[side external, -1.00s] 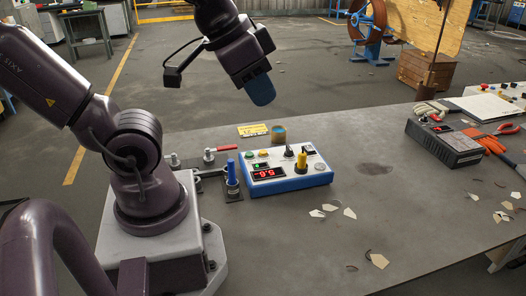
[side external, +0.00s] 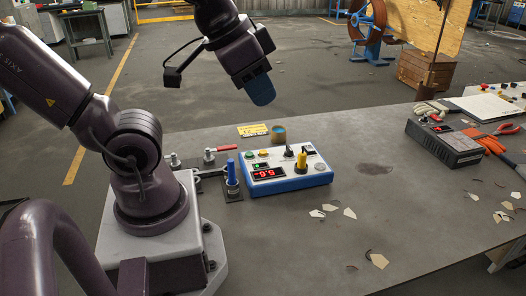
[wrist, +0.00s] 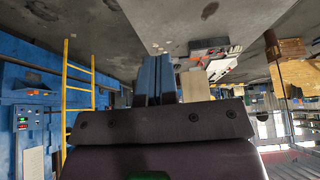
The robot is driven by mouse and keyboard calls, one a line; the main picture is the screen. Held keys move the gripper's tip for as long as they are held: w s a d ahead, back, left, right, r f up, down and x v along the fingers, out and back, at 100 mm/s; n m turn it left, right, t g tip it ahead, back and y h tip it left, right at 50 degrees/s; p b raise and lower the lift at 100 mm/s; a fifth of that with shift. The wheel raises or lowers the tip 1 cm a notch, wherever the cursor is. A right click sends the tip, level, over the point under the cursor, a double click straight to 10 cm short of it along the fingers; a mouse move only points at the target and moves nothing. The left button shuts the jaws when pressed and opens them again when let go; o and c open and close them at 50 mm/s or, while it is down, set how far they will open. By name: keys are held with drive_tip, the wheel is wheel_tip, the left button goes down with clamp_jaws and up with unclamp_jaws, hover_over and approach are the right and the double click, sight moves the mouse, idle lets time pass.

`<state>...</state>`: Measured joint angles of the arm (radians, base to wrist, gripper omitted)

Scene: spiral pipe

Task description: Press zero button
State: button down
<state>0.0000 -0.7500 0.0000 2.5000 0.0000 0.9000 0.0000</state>
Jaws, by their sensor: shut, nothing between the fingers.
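A white and blue control box (side external: 287,170) sits on the grey table in the side view. Its front has a red digital display (side external: 269,174) and a small green light. Its top carries a green button (side external: 249,155), a yellow or orange button (side external: 263,153), a dark lever and a yellow knob (side external: 301,160). I cannot read which button is zero. My gripper (side external: 263,98) has blue fingers and hangs in the air above and behind the box, apart from it. The fingers are shut and empty; they also show in the wrist view (wrist: 153,80).
A blue upright handle (side external: 231,172) and a red-handled clamp (side external: 221,149) stand left of the box. A yellow label (side external: 252,130) and a small cup (side external: 278,134) lie behind it. A dark device (side external: 446,142) is at right. Paper scraps lie in front; the table centre is mostly clear.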

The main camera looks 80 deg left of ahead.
idle(0.3)
drive_tip(key=n+t+h, duration=0.3)
drive_tip(key=n+h, duration=0.1)
drive_tip(key=n, duration=1.8)
hover_over(262, 152)
wheel_tip(262, 152, down, 19)
drive_tip(key=shift+f, duration=4.4)
